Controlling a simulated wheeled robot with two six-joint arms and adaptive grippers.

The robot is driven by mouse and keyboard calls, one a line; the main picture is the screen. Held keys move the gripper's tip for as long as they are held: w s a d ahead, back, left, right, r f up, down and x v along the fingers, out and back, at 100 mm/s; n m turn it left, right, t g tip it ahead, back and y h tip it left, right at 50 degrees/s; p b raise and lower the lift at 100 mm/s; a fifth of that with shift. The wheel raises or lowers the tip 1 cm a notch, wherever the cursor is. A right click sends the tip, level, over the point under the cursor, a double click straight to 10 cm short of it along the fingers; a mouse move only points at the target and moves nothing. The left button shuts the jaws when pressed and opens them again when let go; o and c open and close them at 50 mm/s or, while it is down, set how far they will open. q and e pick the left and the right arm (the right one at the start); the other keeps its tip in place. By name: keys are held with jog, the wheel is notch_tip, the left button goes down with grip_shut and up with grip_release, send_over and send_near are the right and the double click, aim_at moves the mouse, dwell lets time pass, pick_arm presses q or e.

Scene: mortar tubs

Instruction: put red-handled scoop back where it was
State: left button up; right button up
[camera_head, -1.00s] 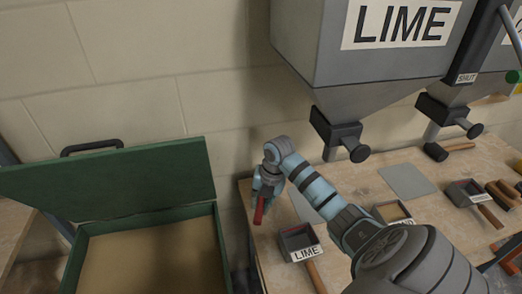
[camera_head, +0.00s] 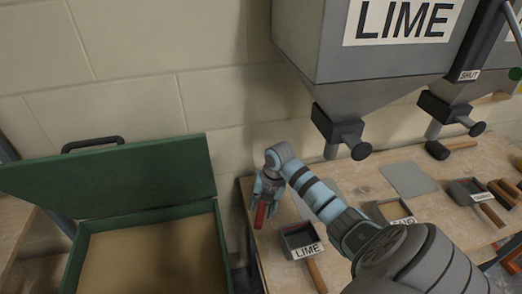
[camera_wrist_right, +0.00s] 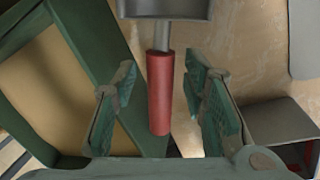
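The red-handled scoop shows its red handle (camera_head: 261,214) at the left end of the workbench, below my right gripper (camera_head: 266,196). In the right wrist view the red handle (camera_wrist_right: 160,95) lies between the two fingers of my right gripper (camera_wrist_right: 160,108). A gap shows on each side of the handle, so the gripper is open around it. The scoop's grey metal pan (camera_wrist_right: 165,8) is cut off by the top edge of that view. In the head view the pan is hidden by the gripper. I cannot tell whether the scoop rests fully on the bench. My left gripper is out of view.
A green open-lidded box (camera_head: 148,218) stands left of the bench (camera_head: 262,240). A LIME-labelled scoop (camera_head: 301,239) and a SAND-labelled one (camera_head: 393,211) lie to the right. A grey LIME hopper (camera_head: 370,70) hangs above. A grey plate (camera_head: 409,179) lies farther right.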

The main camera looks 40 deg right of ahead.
jog(key=v, duration=1.1)
jog(key=shift+r+p, duration=0.25)
jog(key=shift+p, duration=0.2)
